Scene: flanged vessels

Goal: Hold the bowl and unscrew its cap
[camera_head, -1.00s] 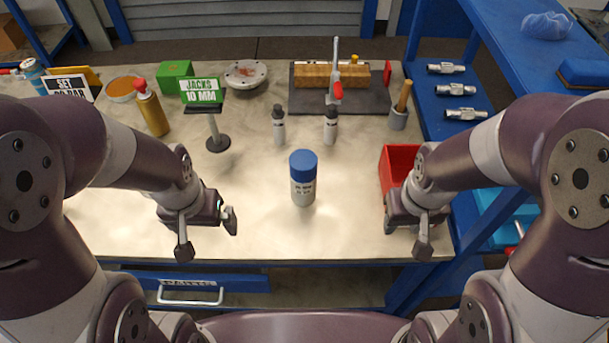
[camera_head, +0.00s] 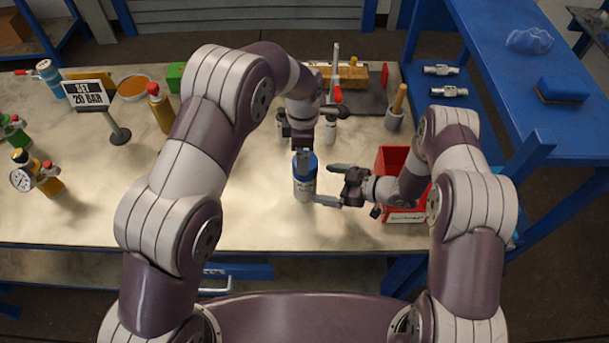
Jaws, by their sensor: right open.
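My left gripper comes down over the cap from above, with one finger showing in front of the blue. The picture does not show whether its jaws are open or shut, or whether they touch the cap. My right gripper (camera_head: 326,185) lies level to the right of the bowl. Its jaws are open and point left, with the fingertips close to the bowl's right side.
A red bin (camera_head: 394,160) stands just right, behind my right wrist. A vice-like fixture (camera_head: 337,85) is at the back. A sign (camera_head: 85,93) and gauge (camera_head: 22,180) are left. The front bench is clear.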

